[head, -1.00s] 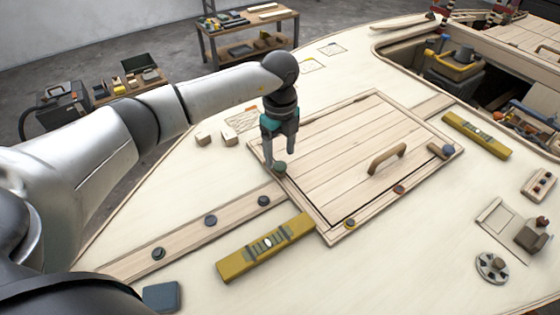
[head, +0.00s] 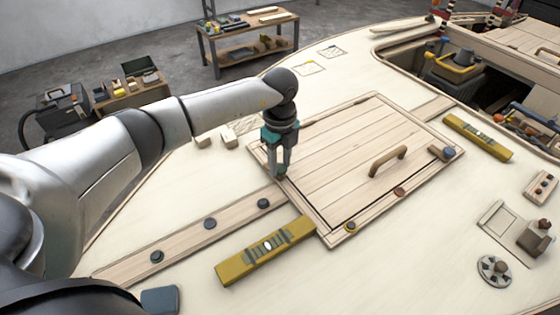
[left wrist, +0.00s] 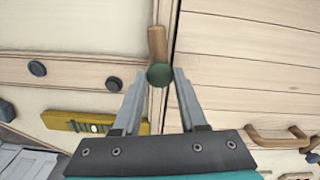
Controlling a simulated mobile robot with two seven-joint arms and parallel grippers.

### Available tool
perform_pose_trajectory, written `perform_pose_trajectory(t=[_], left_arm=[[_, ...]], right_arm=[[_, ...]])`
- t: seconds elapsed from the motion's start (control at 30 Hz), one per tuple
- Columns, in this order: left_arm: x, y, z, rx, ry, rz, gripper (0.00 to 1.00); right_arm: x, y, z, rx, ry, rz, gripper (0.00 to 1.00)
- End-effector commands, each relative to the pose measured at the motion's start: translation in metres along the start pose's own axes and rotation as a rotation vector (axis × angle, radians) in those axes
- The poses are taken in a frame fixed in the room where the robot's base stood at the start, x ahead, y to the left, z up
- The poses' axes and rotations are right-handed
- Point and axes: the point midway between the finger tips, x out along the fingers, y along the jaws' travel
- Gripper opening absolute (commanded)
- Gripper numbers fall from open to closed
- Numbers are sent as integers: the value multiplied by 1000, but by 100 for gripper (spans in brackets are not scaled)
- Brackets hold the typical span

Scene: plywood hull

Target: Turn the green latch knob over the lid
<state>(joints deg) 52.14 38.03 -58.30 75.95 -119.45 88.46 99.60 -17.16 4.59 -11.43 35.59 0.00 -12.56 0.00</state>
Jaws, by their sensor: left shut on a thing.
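In the head view the fingers mostly hide the knob. My right gripper is in neither view.
A yellow level (head: 265,250) lies close to the lid's near corner, and another yellow level (head: 478,137) lies beyond it. Dark buttons (head: 210,223) dot a wooden strip.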

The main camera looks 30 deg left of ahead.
Motion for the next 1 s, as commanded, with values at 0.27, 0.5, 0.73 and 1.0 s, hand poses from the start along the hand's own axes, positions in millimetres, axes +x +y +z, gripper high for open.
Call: perform_pose_trajectory(t=[0.27, 0.5, 0.73, 1.0], left_arm=[[0, 0, 0, 0, 0, 1, 0], [0, 0, 0, 7, 0, 2, 0], [-1, 0, 0, 77, -1, 1, 0], [-1, 0, 1, 280, -1, 1, 0]], right_arm=[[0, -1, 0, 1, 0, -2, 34], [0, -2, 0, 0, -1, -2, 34], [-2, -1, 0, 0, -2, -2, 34], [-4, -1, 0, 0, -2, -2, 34]])
